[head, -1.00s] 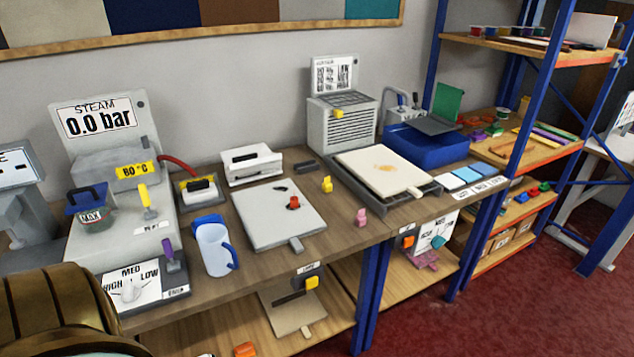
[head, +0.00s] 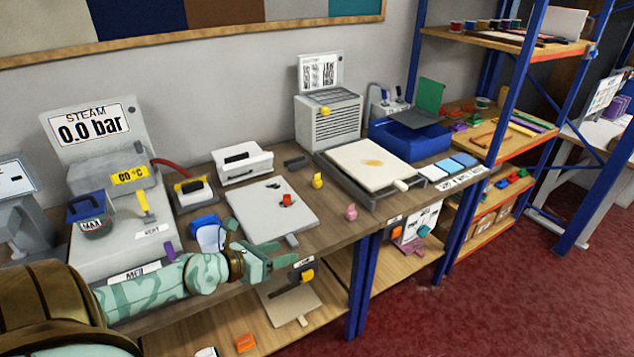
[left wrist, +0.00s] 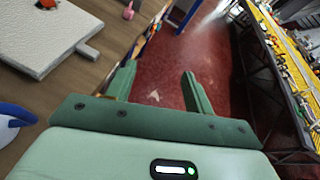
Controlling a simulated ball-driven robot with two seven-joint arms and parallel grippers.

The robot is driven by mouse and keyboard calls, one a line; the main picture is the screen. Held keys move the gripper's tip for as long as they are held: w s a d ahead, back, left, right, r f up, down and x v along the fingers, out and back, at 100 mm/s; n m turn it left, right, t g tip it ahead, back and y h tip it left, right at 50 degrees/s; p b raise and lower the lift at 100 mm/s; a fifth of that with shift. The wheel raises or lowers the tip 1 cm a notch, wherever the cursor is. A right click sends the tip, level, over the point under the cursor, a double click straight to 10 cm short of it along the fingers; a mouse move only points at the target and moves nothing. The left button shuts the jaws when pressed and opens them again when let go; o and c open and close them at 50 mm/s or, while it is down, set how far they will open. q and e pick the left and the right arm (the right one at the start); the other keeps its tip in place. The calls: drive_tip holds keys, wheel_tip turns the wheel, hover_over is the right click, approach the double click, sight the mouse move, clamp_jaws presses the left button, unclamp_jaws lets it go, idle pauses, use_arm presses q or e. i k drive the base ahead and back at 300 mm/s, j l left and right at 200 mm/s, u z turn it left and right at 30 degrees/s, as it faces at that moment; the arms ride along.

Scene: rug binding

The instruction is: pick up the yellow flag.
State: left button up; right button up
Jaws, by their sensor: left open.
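A small yellow piece (head: 317,180) stands on the workbench (head: 330,225) between the grey board and the hot-plate-like tray. It is the likeliest yellow flag, but its shape is too small to be sure. My left gripper (head: 288,258) is at the bench's front edge, nearer the camera and left of the yellow piece, apart from it. In the left wrist view its two green fingers (left wrist: 158,82) are open, with only red floor between them. The yellow piece is not seen there. My right gripper is not in view.
A pink piece (head: 351,212) stands near the bench edge and shows in the left wrist view (left wrist: 128,11). A grey board (head: 262,222) with a red piece (head: 286,199) lies behind my gripper. A blue-and-white jug (head: 208,235) is partly hidden by my arm.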

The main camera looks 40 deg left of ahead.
sight(317, 181)
drive_tip(key=i+j, duration=0.35)
drive_tip(key=j, duration=0.15)
drive_tip(key=i+j, duration=0.35)
drive_tip(key=j, duration=0.15)
drive_tip(key=i+j, duration=0.35)
drive_tip(key=j, duration=0.15)
